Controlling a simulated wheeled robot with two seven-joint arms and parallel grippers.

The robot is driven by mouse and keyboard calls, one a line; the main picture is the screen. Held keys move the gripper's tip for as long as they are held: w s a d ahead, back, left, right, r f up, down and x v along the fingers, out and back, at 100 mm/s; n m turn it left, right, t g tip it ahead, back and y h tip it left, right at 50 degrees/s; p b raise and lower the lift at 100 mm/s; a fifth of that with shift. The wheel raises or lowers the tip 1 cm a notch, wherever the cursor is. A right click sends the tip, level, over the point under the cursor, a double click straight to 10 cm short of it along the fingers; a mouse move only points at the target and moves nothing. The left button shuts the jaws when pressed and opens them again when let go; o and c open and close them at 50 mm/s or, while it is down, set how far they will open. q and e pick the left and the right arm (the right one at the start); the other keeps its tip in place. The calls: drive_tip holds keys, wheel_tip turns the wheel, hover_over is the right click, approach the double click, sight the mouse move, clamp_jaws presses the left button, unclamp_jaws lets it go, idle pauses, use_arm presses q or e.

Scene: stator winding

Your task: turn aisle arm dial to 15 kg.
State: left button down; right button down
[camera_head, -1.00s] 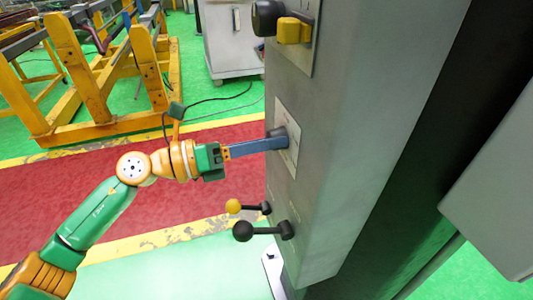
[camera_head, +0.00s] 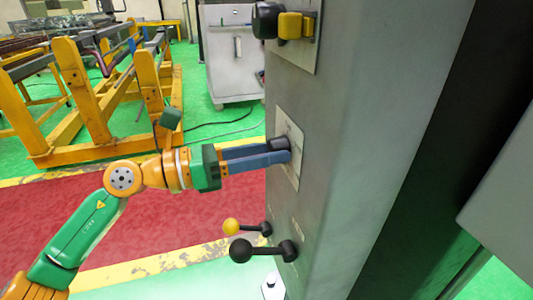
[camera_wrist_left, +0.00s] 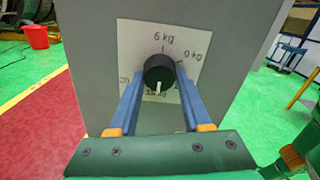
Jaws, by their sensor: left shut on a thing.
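The dial (camera_head: 279,142) is a dark round knob on a pale label plate (camera_head: 291,165) on the grey cabinet's side. In the left wrist view the dial (camera_wrist_left: 159,70) is seen face-on, with a white mark near its lower edge. The label plate (camera_wrist_left: 135,35) reads "6 kg" above and "0 kg" at upper right; lower lettering is partly hidden by the fingers and too small to read. My left gripper (camera_head: 284,150) has its blue fingers on either side of the dial and is shut on it. My right gripper is not in view.
Above the dial is a yellow-and-black switch (camera_head: 290,26). Below it are a yellow-knobbed lever (camera_head: 232,226) and a black-knobbed lever (camera_head: 241,250). Yellow stands (camera_head: 85,90) and a grey cart (camera_head: 231,60) are behind. A red bucket (camera_wrist_left: 36,36) shows in the left wrist view.

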use_arm(q)
drive_tip(key=shift+c, duration=1.7)
unclamp_jaws()
